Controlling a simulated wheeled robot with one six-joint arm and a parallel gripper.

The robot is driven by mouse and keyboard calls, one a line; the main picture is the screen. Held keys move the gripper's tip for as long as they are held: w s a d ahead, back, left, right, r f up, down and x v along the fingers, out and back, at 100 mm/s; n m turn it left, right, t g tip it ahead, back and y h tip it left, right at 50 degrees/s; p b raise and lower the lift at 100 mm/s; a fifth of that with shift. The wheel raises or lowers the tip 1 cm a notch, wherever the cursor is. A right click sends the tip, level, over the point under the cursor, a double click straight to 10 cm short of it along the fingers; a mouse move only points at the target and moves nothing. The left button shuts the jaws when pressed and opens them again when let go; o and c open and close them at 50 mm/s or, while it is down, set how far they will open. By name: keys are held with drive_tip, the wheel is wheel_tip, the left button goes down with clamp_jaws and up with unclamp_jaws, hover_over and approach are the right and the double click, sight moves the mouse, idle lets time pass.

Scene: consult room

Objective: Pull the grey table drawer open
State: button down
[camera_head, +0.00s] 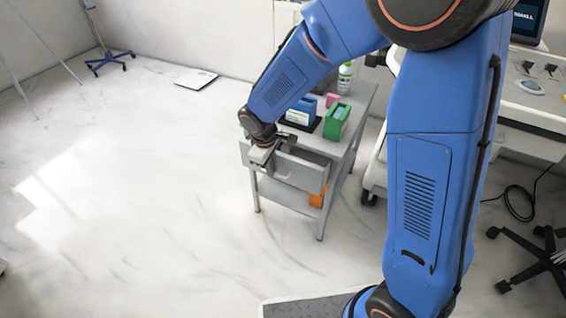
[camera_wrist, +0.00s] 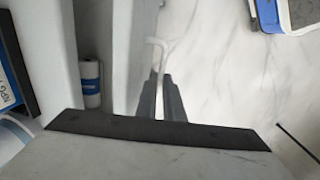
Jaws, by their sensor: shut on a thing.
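The grey table (camera_head: 358,105) stands in the middle of the head view. Its grey drawer (camera_head: 305,174) sticks out partway at the front, with a dark gap behind the drawer front. In the wrist view, the drawer front (camera_wrist: 120,45) stands left of the fingers, and a white roll-like item with a blue label (camera_wrist: 90,82) shows in the opening behind it. My gripper (camera_wrist: 161,98) is shut on the pale drawer handle (camera_wrist: 158,44). In the head view, my gripper (camera_head: 264,153) is at the drawer's front, and my wrist partly hides the contact.
On the tabletop are a green box (camera_head: 336,122), a blue box (camera_head: 300,112), a pink item (camera_head: 332,99) and a white-and-green bottle (camera_head: 345,77). An orange item (camera_head: 317,199) sits on the lower shelf. A wheeled cart (camera_head: 515,105) stands right.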

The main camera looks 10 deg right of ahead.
drive_tip(key=s+a, duration=0.6)
drive_tip(key=s, duration=0.2)
drive_tip(key=s+a, duration=0.6)
drive_tip(key=s, duration=0.3)
drive_tip(key=shift+s, duration=0.15)
drive_tip(key=c, duration=2.2)
unclamp_jaws()
drive_tip(key=shift+d, duration=0.1)
drive_tip(key=shift+o, duration=0.2)
wheel_tip(320, 180, up, 17)
drive_tip(key=s+a, duration=0.1)
drive_tip(key=s, duration=0.1)
drive_tip(key=shift+s+a, duration=0.35)
drive_tip(key=shift+a, duration=0.05)
drive_tip(key=shift+r, duration=0.1)
